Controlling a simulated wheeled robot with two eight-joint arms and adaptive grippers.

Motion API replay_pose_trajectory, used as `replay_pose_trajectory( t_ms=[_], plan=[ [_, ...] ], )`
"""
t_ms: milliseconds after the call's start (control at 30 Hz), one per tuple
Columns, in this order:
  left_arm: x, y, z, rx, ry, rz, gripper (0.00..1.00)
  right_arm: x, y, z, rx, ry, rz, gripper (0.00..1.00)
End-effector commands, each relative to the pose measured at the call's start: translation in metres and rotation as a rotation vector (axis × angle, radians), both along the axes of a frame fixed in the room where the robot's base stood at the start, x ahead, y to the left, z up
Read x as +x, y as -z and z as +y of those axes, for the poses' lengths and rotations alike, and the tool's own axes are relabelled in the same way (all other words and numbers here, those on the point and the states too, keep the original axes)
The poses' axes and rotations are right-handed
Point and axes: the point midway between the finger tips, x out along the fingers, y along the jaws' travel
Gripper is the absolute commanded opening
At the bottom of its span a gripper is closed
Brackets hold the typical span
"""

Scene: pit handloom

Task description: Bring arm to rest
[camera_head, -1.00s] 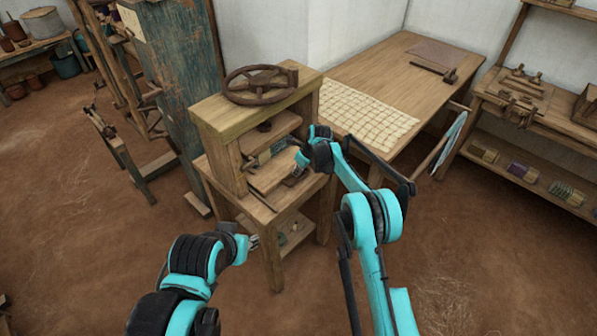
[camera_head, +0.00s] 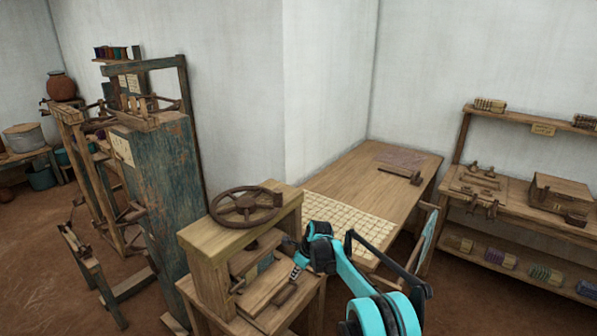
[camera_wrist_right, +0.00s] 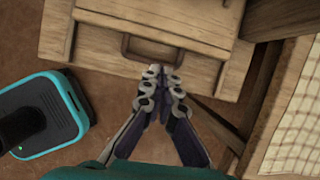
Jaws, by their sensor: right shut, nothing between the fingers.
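My right arm reaches in from the lower right of the head view. Its gripper (camera_head: 290,278) is partly hidden by the wrist and is close to the wooden press (camera_head: 205,250). In the right wrist view the gripper (camera_wrist_right: 158,75) is shut and empty, its two fingers meeting at the tips. The tips appear just in front of a dark bar handle (camera_wrist_right: 170,50) on a wooden board or drawer (camera_wrist_right: 110,48). I cannot tell whether they touch it. My left gripper is out of both views.
The press carries a wooden handwheel (camera_head: 246,206) on top. A long table (camera_head: 345,180) with a gridded sheet (camera_head: 345,222) stands behind my right arm. A blue-green cabinet (camera_head: 165,190) stands left. Shelves (camera_head: 480,205) line the right. Bare floor (camera_head: 45,275) lies at lower left.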

Motion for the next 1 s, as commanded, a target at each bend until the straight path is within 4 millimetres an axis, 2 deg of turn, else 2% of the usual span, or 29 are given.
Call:
replay_pose_trajectory(
  t_ms=[167,267,400,500,600,733,867,1000],
  plan=[
    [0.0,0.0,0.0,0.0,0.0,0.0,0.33,-0.028,-0.064,-0.029,-0.084,-0.201,-0.111,0.0],
    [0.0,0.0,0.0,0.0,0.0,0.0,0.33,-0.054,-0.104,-0.051,-0.156,-0.355,-0.19,0.0],
    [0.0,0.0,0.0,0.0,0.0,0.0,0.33,-0.099,-0.149,-0.079,-0.265,-0.573,-0.29,0.0],
    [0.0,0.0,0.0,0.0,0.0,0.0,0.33,-0.136,-0.174,-0.099,-0.351,-0.729,-0.353,0.0],
    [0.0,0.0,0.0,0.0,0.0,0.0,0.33,-0.176,-0.193,-0.117,-0.44,-0.887,-0.409,0.0],
    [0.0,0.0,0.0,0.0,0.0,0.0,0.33,-0.23,-0.206,-0.14,-0.563,-1.094,-0.471,0.0],
    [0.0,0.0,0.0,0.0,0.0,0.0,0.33,-0.285,-0.207,-0.16,-0.691,-1.305,-0.515,0.0],
    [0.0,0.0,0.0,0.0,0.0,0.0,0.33,-0.343,-0.195,-0.178,-0.83,-1.531,-0.543,0.0]
  ],
)
